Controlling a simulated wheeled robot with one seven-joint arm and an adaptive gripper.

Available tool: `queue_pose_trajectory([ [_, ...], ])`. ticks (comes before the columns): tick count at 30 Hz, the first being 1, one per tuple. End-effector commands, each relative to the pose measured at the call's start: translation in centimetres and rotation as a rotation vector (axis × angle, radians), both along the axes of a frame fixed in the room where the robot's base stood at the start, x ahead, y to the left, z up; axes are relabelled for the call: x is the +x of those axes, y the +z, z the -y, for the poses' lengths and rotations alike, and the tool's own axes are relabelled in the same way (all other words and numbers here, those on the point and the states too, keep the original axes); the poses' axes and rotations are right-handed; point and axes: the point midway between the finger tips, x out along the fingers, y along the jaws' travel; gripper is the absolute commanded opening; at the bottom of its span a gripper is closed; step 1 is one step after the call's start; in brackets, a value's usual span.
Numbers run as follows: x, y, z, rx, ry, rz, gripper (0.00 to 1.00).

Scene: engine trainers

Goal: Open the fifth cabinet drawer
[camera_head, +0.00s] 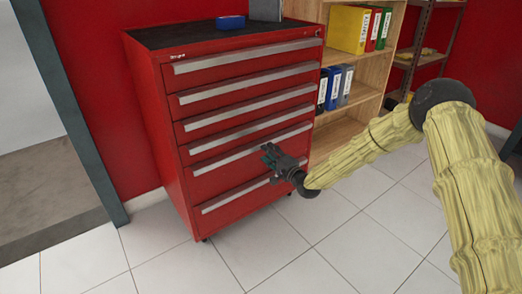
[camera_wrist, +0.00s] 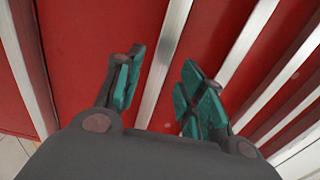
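The red cabinet (camera_head: 155,120) has several drawers stacked one above another, each with a long pale handle strip, and all look shut. The fifth drawer's handle (camera_head: 222,160) is the second strip from the bottom. My gripper (camera_head: 270,155) is in front of the cabinet's right half, near and just below that handle. In the wrist view my gripper (camera_wrist: 160,90) is open, with one finger on each side of a handle strip (camera_wrist: 166,50), which looks like the fifth. Nothing is held. I cannot tell whether the fingers touch the strip.
A wooden shelf (camera_head: 345,134) with coloured binders (camera_head: 350,28) stands right of the cabinet. A blue item (camera_head: 230,22) lies on the cabinet's dark top. A doorway frame (camera_head: 70,110) is at the left. The tiled floor (camera_head: 270,250) in front is clear.

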Motion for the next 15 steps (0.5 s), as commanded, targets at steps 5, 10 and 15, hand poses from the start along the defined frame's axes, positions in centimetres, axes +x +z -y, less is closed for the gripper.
queue_pose_trajectory([
  [5,2.3,-0.3,-1.8,-0.002,0.001,0.001,0.39],
  [10,3.8,-0.2,-2.9,-0.002,0.001,0.000,0.39],
  [15,4.5,-0.1,-3.4,-0.001,0.001,0.000,0.39],
])
